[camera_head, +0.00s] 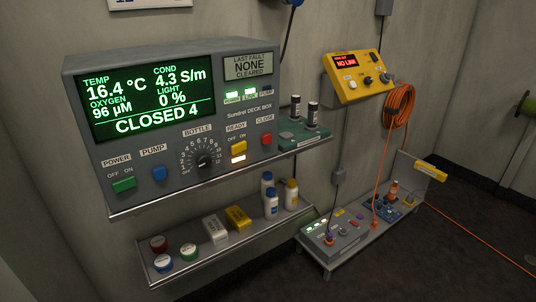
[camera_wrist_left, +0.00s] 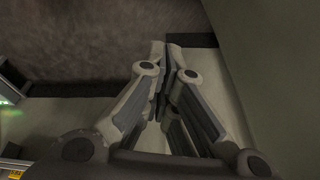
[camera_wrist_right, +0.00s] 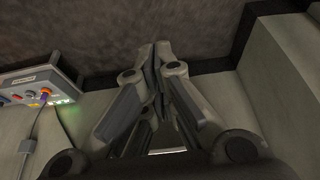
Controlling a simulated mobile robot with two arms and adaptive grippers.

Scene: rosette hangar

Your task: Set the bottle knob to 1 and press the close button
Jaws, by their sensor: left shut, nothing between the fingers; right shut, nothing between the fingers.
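The grey deck box (camera_head: 185,105) stands on a wall shelf at the left of the head view. Its screen (camera_head: 145,100) reads CLOSED 4, with 16.4 °C, 4.3 S/m, 96 µM and light 0 %. The black bottle knob (camera_head: 204,160) sits in a numbered dial; I cannot tell exactly where its pointer stands. The red close button (camera_head: 267,139) is at the panel's right, beside a yellow ready switch (camera_head: 239,147) with a lit lamp below. My left gripper (camera_wrist_left: 167,50) and right gripper (camera_wrist_right: 155,50) are shut and empty, away from the box. Neither shows in the head view.
A lower shelf (camera_head: 240,243) holds round tins, small boxes and bottles. Right of the deck box are a green holder (camera_head: 302,135) with dark cylinders, a yellow wall unit (camera_head: 358,78), an orange cable coil (camera_head: 398,105) and a low bench with a grey device (camera_head: 335,236).

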